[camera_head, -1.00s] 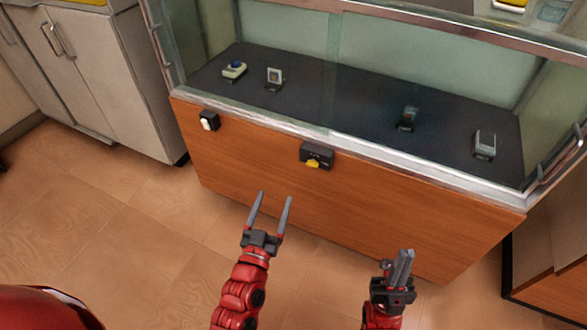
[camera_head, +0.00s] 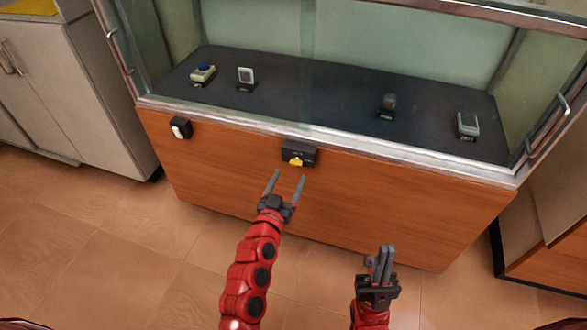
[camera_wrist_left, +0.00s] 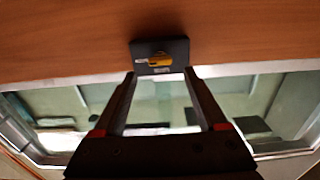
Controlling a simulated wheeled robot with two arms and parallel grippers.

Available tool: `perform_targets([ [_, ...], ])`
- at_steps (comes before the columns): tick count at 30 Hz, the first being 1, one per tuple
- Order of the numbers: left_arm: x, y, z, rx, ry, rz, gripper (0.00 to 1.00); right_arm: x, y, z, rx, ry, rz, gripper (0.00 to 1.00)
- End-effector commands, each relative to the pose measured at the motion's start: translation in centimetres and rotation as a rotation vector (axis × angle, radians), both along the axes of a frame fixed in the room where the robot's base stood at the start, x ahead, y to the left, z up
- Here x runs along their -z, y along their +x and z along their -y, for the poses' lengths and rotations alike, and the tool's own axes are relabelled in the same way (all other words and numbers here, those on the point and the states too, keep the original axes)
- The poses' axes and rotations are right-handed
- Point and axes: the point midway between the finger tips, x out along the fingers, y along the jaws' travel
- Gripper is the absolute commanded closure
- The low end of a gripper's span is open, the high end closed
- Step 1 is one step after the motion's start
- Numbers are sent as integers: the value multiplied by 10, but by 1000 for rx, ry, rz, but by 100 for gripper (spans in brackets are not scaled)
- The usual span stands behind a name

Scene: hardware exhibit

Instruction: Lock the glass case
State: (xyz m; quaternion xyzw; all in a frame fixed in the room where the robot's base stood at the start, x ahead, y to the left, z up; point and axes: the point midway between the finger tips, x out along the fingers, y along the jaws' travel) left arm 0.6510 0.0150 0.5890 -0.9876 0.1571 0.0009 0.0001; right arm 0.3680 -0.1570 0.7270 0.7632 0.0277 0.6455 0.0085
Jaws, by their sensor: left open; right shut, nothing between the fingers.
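The glass case (camera_head: 330,135) stands ahead, with a glass front above a wooden base panel. A small dark lock box (camera_head: 299,152) with a yellow knob (camera_head: 296,161) is fixed to the panel just below the metal rim. The lock box also shows in the left wrist view (camera_wrist_left: 178,62), its yellow knob (camera_wrist_left: 160,59) lying roughly sideways. My left gripper (camera_head: 286,176) is open and empty, its fingertips a little below the lock box and apart from the knob. My right gripper (camera_head: 384,250) is shut and empty, lower and to the right.
Several small exhibits stand on the dark shelf (camera_head: 320,98) inside the case. A light cabinet (camera_head: 70,100) is at left, a wooden one (camera_head: 545,250) at right. The floor in front is clear.

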Motion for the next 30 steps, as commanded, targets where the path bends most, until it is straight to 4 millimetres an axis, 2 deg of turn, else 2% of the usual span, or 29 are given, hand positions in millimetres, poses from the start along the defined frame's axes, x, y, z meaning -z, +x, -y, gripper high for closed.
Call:
perform_targets([
  [3, 0, 21, 7, -1, -2, 2, 25, 4, 0, 0, 0, 0, 0, 100],
  [9, -1, 42, 13, -2, -1, 3, 25, 7, 0, 0, 0, 0, 0, 100],
  [21, 0, 47, 15, -2, 0, 1, 27, 7, 0, 0, 0, 0, 0, 100],
  [30, -1, 47, 15, -1, -1, 2, 81, 7, 0, 0, 0, 0, 0, 100],
])
